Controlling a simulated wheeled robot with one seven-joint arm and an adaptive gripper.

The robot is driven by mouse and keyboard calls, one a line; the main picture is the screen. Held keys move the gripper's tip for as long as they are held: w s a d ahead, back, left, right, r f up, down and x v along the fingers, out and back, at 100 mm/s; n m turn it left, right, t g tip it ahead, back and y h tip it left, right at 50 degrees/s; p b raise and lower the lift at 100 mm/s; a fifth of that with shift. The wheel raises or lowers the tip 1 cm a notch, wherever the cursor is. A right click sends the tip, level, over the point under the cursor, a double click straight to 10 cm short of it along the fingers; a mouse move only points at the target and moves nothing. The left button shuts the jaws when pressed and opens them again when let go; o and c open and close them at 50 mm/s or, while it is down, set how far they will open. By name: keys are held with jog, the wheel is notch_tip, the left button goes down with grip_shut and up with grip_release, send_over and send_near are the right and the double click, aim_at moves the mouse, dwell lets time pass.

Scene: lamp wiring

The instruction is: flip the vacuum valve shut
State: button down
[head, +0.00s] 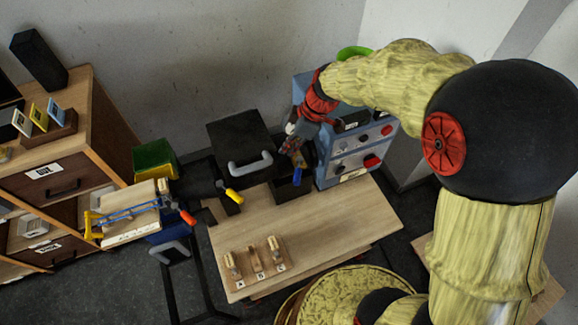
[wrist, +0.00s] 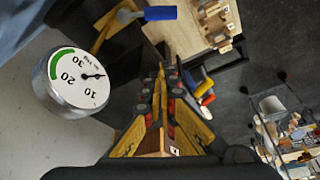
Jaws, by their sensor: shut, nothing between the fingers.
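A blue-handled lever, which looks like the vacuum valve's handle (wrist: 160,13), shows at the top of the wrist view with a grey metal part at its left end. It also shows in the head view as a small blue handle (head: 297,177) at the front of the blue cabinet's left side, below my gripper. I cannot tell the valve's exact position. My gripper (head: 293,148) is beside the cabinet, above that handle. In the wrist view its fingers (wrist: 160,72) are together and empty, apart from the handle. A round gauge (wrist: 80,78) with a green arc is at left.
The blue cabinet (head: 335,160) with red knobs stands at the back of the wooden table (head: 330,225). A black case (head: 237,140) is left of it. A wooden block with pegs (head: 256,265) sits at the table's front left. The table's right part is clear.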

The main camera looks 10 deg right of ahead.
aim_at(297, 173)
notch_tip(297, 173, down, 11)
dwell(0.9)
jog(key=shift+s+d, duration=0.1)
jog(key=shift+d+f+b, duration=0.1)
jog(key=shift+b, duration=0.5)
